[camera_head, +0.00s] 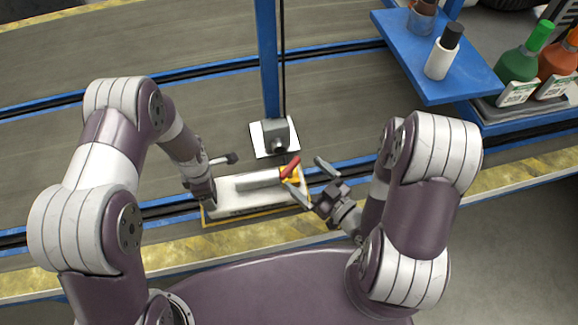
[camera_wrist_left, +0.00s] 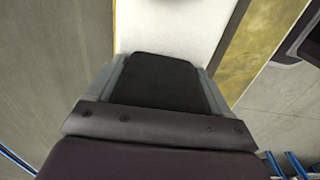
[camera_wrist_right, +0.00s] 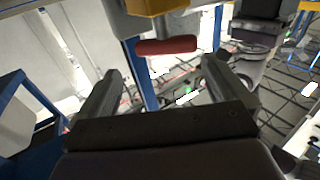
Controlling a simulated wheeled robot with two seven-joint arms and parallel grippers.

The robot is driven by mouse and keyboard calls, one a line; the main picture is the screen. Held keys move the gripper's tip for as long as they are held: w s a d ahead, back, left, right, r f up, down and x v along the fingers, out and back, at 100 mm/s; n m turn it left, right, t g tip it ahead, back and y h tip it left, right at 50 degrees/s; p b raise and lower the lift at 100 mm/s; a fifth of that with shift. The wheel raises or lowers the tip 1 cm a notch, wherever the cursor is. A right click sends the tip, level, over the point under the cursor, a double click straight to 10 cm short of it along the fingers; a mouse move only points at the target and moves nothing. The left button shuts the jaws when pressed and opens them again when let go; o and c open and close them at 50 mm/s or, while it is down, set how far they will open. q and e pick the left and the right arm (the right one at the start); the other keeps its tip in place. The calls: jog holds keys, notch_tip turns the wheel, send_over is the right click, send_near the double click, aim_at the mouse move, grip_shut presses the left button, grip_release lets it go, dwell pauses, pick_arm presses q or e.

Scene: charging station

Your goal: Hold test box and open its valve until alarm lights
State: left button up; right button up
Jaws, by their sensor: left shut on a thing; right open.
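The test box (camera_head: 235,184) is a long white case with a yellow lower edge, lying on the blue-edged rail in front of me. A red valve handle (camera_head: 291,166) on a yellow fitting (camera_head: 290,175) is at its right end. My left gripper (camera_head: 207,190) is shut on the box's left end; its wrist view shows a dark part (camera_wrist_left: 160,82) between the fingers. My right gripper (camera_head: 306,174) is open beside the valve. In its wrist view the red handle (camera_wrist_right: 166,46) lies just beyond the fingertips, between them, apparently untouched.
A grey device on a white plate (camera_head: 264,150) stands behind the box, at the foot of a blue post (camera_head: 268,60). A blue shelf (camera_head: 445,90) at the right carries a white bottle (camera_head: 443,52). Green (camera_head: 523,60) and orange bottles stand farther right.

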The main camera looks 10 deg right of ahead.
jog(key=s+d, duration=0.5)
jog(key=d, duration=0.1)
jog(key=shift+s+f, duration=0.25)
jog(key=shift+f, duration=0.15)
dwell(0.3)
jog(key=v, duration=1.2)
jog(key=shift+s+r, duration=0.2)
jog(key=shift+s, duration=0.25)
jog(key=shift+d, duration=0.1)
jog(key=shift+c, duration=0.3)
